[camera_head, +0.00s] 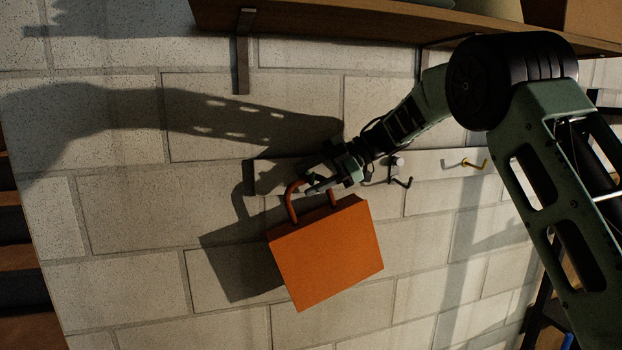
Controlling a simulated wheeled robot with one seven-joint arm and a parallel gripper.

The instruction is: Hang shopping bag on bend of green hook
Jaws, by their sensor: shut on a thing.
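The orange shopping bag (328,252) hangs tilted below my gripper (312,186), in front of the block wall. My gripper is shut on the bag's looped handle, near its top. The bag's body appears clear of the wall and casts a shadow to its left. A pale hook rail (432,164) runs along the wall behind my gripper. I cannot make out a green hook; the part of the rail behind my gripper is hidden.
A wooden shelf (400,22) with a metal bracket (243,52) is above. The wall below the bag is clear.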

